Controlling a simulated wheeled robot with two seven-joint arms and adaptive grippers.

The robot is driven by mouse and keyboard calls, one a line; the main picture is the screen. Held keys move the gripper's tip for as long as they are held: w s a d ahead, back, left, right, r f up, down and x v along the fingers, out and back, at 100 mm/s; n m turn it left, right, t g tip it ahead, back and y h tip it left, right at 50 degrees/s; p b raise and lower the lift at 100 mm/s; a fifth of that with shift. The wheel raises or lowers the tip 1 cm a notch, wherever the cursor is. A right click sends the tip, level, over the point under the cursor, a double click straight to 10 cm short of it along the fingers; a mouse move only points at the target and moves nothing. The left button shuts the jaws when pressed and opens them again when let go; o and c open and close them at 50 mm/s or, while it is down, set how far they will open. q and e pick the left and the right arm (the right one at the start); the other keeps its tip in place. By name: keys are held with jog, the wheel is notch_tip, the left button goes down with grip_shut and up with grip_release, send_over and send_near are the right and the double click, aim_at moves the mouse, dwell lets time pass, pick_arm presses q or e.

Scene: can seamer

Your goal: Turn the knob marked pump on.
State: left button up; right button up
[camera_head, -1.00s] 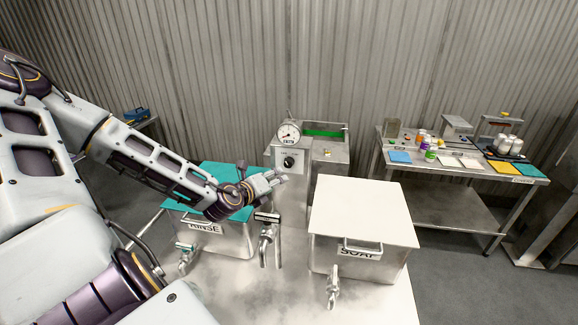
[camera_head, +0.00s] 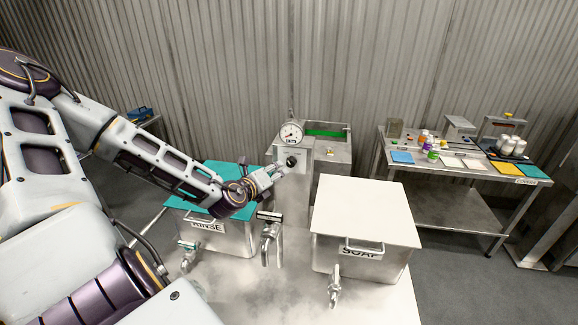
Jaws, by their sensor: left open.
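The black round knob (camera_head: 292,162) sits on the front panel of a steel machine (camera_head: 326,152), below a white dial gauge (camera_head: 291,132). The marking beside the knob is too small to read. My left gripper (camera_head: 280,172) is open, with its fingertips just left of and slightly below the knob. I cannot tell whether the fingertips touch it. The left arm hides part of the panel's left side. My right gripper is not in view.
A teal-lidded RINSE tank (camera_head: 236,235) stands below my left arm. A white-lidded SOAP tank (camera_head: 364,212) stands to the right. Both have taps in front. A steel table (camera_head: 440,200) with bottles, cans and coloured mats is at the right. Vapour drifts low between the tanks.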

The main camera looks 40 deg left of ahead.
pick_arm(q)
jog(key=w, duration=0.1)
send_near(290, 164)
jog(key=shift+w+f, duration=0.6)
jog(key=shift+w, duration=0.95)
jog(key=shift+a+x, duration=0.2)
jog(key=shift+x, duration=0.8)
jog(key=shift+a+x, duration=0.2)
jog(key=shift+x, duration=0.8)
jog(key=shift+w+a+f+b, duration=0.1)
jog(key=shift+w+a+b, duration=0.05)
jog(key=shift+w+b, duration=0.3)
jog(key=shift+w+f, duration=0.1)
jog(key=shift+w, duration=0.1)
jog(key=shift+w, duration=0.1)
jog(key=c, duration=1)
